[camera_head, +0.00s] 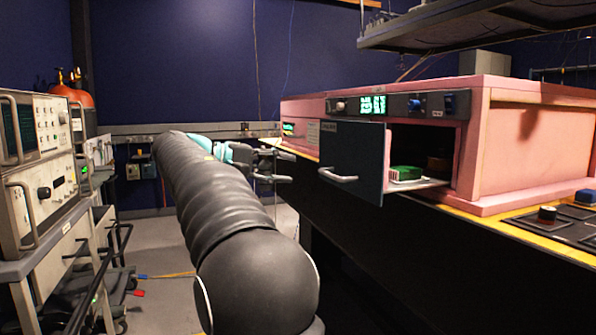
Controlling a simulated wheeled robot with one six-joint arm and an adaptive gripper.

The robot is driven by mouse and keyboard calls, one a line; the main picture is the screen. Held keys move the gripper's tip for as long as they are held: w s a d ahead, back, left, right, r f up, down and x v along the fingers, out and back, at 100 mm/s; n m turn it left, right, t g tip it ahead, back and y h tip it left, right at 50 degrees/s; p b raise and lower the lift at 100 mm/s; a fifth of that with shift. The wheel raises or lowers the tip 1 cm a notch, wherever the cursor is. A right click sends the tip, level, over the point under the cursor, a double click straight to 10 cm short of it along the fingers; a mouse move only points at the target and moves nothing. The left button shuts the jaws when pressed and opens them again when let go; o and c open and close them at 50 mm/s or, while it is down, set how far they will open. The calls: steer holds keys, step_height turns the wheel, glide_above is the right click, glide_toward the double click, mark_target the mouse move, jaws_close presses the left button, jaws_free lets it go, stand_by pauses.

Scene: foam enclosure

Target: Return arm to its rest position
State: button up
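My arm, in a dark ribbed sleeve, reaches from the bottom middle away into the room. My gripper (284,166) is at its far end, left of the pink foam enclosure (530,150) and apart from its door. Its two dark fingers look spread, one above the other, with nothing seen between them. The enclosure's dark door (352,160) with a silver handle stands open. Inside the opening, a green block (406,173) sits on a white tray (418,185). A darker brownish thing behind it is in shadow and unclear.
The enclosure stands on a dark bench with a yellow edge (530,232), right of my arm. Instrument racks (45,190) on a cart line the left. A dark shelf (450,25) hangs above right. Grey floor (160,240) is free between cart and arm; a cable crosses it.

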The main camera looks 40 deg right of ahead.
steer(key=shift+w+a, duration=0.1)
steer(key=shift+a, duration=0.2)
stand_by(0.4)
steer(key=w+f+n+t+y, duration=0.25)
steer(key=w+f, duration=0.25)
steer(key=f, duration=0.3)
steer(key=s+a+f+n+t+y, duration=0.25)
steer(key=a+f, duration=0.35)
steer(key=f, duration=0.5)
steer(key=s+a+f+t+y, duration=0.1)
steer(key=s+a+f+y, duration=0.2)
steer(key=s+a, duration=0.3)
steer(key=s+a+f+m+t+y, duration=0.1)
steer(key=s+a+f, duration=0.4)
steer(key=s, duration=0.5)
steer(key=s+a+f+t+y, duration=0.3)
steer(key=s+a+f+y, duration=0.1)
steer(key=s+a, duration=0.4)
steer(key=shift+s+a+f+y, duration=0.3)
steer(key=shift+a+y, duration=0.45)
steer(key=shift+y, duration=0.15)
